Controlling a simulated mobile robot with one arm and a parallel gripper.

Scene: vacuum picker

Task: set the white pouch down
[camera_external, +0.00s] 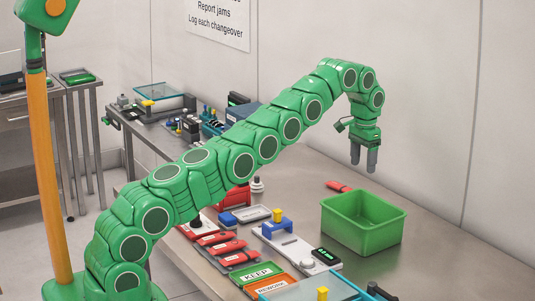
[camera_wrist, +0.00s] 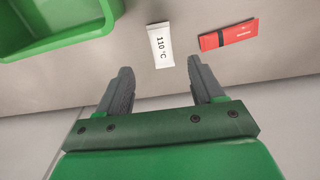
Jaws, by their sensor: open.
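The white pouch (camera_wrist: 161,44), printed "110 °C", lies flat on the metal table in the wrist view, between a green bin (camera_wrist: 62,40) and a red packet (camera_wrist: 229,35). I cannot make the pouch out in the external view. My gripper (camera_external: 363,165) points down above the table, behind the green bin (camera_external: 352,233) in that view. In the wrist view my gripper (camera_wrist: 160,72) is open, its two fingers apart with nothing between them. The pouch lies just beyond the fingertips and is clear of both fingers.
Red tools (camera_external: 222,247), a KEEP card (camera_external: 257,273) and a white fixture (camera_external: 295,248) crowd the front left. The table right of the bin is bare, and the wall (camera_external: 430,120) stands behind.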

